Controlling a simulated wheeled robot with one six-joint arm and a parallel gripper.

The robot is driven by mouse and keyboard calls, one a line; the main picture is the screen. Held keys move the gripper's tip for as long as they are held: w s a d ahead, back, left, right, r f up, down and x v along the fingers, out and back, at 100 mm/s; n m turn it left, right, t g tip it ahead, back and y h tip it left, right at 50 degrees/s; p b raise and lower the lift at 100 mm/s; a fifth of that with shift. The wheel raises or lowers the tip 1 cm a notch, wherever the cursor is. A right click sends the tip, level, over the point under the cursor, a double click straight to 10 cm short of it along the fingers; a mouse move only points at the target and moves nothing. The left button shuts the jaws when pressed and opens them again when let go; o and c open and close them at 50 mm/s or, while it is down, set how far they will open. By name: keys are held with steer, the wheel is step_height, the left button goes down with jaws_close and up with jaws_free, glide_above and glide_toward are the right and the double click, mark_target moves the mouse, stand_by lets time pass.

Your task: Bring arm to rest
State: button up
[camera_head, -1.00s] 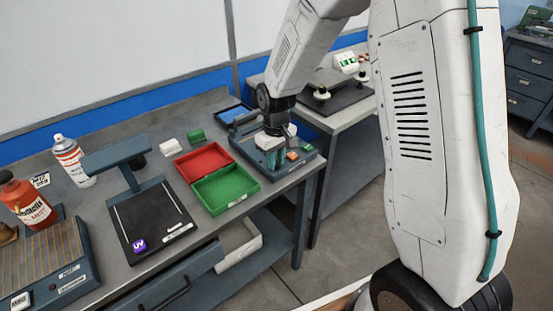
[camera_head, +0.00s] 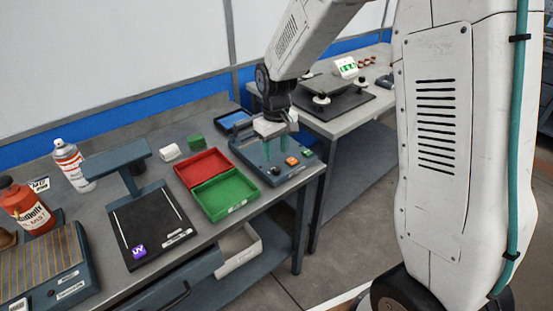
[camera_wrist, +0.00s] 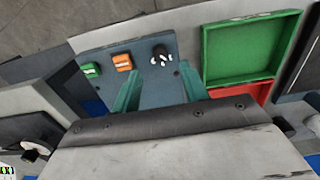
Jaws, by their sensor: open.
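My gripper (camera_head: 278,147) hangs over the blue-grey device with buttons (camera_head: 252,157) at the right end of the bench. Its two green fingers are apart with nothing between them. In the wrist view, my gripper (camera_wrist: 160,92) shows its fingers spread above the same device (camera_wrist: 146,82), near an orange button (camera_wrist: 123,62), a green button (camera_wrist: 90,70) and a black knob (camera_wrist: 161,54). I cannot tell whether the fingertips touch the device. My white arm runs from the gripper up to the top right.
Red (camera_head: 204,167) and green (camera_head: 225,192) trays lie left of the device. Further left are a black-based UV stand (camera_head: 150,225), a spray can (camera_head: 72,165) and a red bottle (camera_head: 27,205). A second bench (camera_head: 345,118) stands behind to the right.

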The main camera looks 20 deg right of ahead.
steer(key=shift+r, duration=0.9)
steer(key=s+d+r+m, duration=0.1)
steer(key=s+r, duration=0.4)
steer(key=s, duration=0.5)
steer(key=s+d+r+m+t, duration=0.1)
steer(key=s+r, duration=0.4)
steer(key=s, duration=0.5)
steer(key=s+d+r+m, duration=0.1)
steer(key=s+r, duration=0.4)
steer(key=s, duration=0.5)
steer(key=shift+s+d+r+m, duration=0.15)
steer(key=shift+s+r+m, duration=0.15)
steer(key=shift+m, duration=0.1)
steer(key=shift+c, duration=0.3)
